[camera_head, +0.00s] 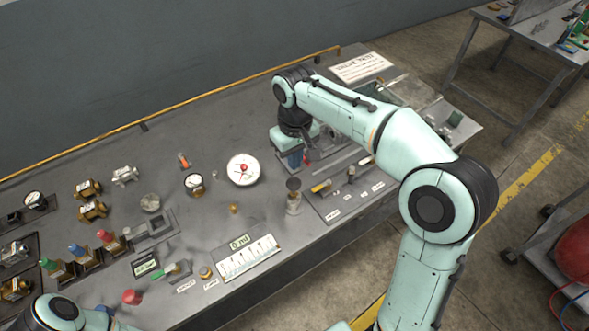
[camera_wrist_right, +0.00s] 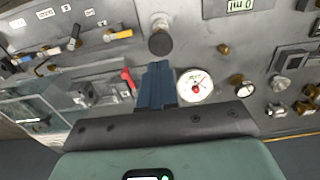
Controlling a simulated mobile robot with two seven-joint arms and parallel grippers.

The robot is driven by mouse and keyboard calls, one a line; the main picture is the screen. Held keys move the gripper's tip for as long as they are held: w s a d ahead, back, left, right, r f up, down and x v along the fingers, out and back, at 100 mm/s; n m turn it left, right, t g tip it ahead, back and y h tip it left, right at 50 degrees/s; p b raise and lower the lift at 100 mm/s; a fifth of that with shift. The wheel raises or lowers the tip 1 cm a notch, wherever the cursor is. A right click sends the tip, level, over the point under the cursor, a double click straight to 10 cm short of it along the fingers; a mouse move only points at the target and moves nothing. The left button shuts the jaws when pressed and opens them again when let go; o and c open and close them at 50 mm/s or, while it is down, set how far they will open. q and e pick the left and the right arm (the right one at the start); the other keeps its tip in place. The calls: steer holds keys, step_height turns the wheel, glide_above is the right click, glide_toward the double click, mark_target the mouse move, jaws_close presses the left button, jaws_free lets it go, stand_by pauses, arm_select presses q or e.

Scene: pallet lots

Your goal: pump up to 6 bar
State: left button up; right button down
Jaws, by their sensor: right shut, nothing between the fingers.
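A large white round dial gauge (camera_head: 243,169) with a red centre lies face up mid-bench; it also shows in the right wrist view (camera_wrist_right: 195,85). Its reading is too small to make out. A metal cylinder with a dark round top (camera_head: 293,184), possibly the pump, stands right of and nearer than the gauge; its dark top is ahead of my fingers in the wrist view (camera_wrist_right: 160,43). My right gripper (camera_head: 297,161) points down between the gauge and a tool panel. Its blue fingers (camera_wrist_right: 157,85) are together and empty, apart from the cylinder. My left gripper is out of view; only arm parts show bottom left.
A red-handled part (camera_wrist_right: 127,78) is close beside my right fingers. A panel with yellow and black handles (camera_head: 335,198) lies to the right. Brass fittings (camera_head: 92,210) and valves crowd the left.

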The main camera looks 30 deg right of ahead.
steer(key=shift+r, duration=1.95)
stand_by(0.3)
